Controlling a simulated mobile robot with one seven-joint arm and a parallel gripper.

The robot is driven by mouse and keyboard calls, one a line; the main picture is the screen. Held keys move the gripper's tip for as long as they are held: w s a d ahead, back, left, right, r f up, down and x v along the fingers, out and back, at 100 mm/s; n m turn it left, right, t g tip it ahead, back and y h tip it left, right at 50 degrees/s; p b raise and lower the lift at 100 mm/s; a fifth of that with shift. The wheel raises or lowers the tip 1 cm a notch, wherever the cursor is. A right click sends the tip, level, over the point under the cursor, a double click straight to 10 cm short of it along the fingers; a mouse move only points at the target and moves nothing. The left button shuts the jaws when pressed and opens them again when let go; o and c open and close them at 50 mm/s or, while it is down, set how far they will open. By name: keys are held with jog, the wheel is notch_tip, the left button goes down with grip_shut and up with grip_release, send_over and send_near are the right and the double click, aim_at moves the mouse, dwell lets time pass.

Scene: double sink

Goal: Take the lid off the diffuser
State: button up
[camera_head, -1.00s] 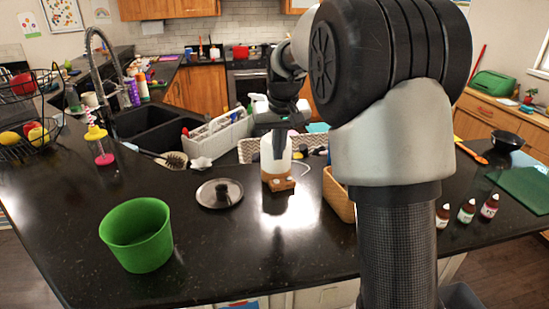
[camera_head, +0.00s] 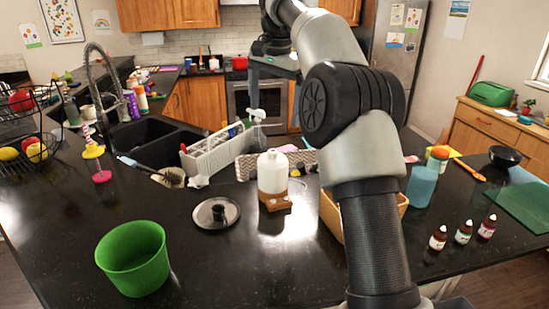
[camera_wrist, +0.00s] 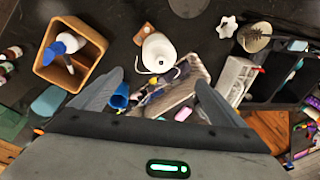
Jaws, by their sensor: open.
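The diffuser, a white bottle-shaped top (camera_head: 272,172) on a brown wooden base (camera_head: 275,203), stands upright on the black counter. Its white top (camera_wrist: 158,52) and base (camera_wrist: 139,35) also show in the wrist view, with a thin white cord beside them. The white top sits on the base. My gripper (camera_head: 273,78) is raised well above the counter and, in the head view, appears above the diffuser. In the wrist view its two fingers (camera_wrist: 158,86) are spread wide with nothing held, and the diffuser lies beyond the fingertips.
A wooden box (camera_head: 331,214) stands close on the right, partly behind my arm. A white caddy (camera_head: 215,153) and spray bottle (camera_head: 257,128) stand behind.

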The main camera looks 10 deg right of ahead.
jog(key=r+m, duration=0.1)
jog(key=b, duration=0.2)
send_over(274, 151)
jog(key=s, duration=0.1)
notch_tip(274, 151, down, 11)
jog(key=shift+s+d+r, duration=0.15)
jog(key=shift+w+f+p, duration=0.1)
jog(key=shift+w+f, duration=0.1)
jog(key=shift+f, duration=0.8)
jog(key=shift+w+f+p, duration=0.1)
jog(key=shift+w+f, duration=0.1)
jog(key=shift+f, duration=0.8)
jog(key=shift+w+f+p, duration=0.1)
jog(key=shift+w+f, duration=0.1)
jog(key=shift+f, duration=0.8)
jog(key=shift+c, duration=0.2)
jog(key=c, duration=1.1)
